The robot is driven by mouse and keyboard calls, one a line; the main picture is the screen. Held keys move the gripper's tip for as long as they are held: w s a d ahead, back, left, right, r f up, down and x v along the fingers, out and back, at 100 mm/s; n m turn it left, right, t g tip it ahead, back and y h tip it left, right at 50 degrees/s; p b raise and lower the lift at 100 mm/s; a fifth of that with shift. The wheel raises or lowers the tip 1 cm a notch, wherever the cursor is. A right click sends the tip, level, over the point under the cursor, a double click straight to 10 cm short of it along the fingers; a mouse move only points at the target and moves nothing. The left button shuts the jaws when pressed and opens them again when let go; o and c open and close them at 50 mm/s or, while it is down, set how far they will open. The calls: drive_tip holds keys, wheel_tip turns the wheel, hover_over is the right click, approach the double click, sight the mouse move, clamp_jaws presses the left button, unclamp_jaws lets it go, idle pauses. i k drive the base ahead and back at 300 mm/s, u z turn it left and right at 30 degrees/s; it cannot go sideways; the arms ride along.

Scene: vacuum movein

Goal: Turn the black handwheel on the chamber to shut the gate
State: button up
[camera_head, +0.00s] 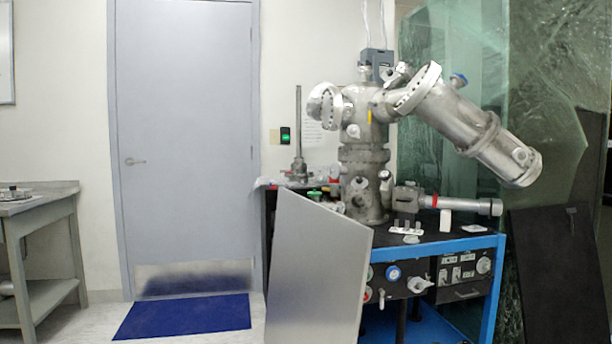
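The steel vacuum chamber (364,165) stands upright on a bench at centre right. It has round flanges, side ports and a thick cylinder (480,125) angled down to the right. A horizontal tube (465,204) with a red band lies low on its right side. I cannot make out a black handwheel on the chamber; it may be hidden or too small to tell. My gripper is not in view.
The bench has a blue frame (450,246) and a lower panel with knobs and switches. A tilted grey panel (318,270) covers its left front. A black board (560,275) and glass sheets (510,60) stand at right. Open floor with a blue mat (185,316) lies before the door (185,130).

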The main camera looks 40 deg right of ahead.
sight(384, 175)
drive_tip(key=u, duration=0.55)
drive_tip(key=i, duration=1.45)
drive_tip(key=z, duration=2.65)
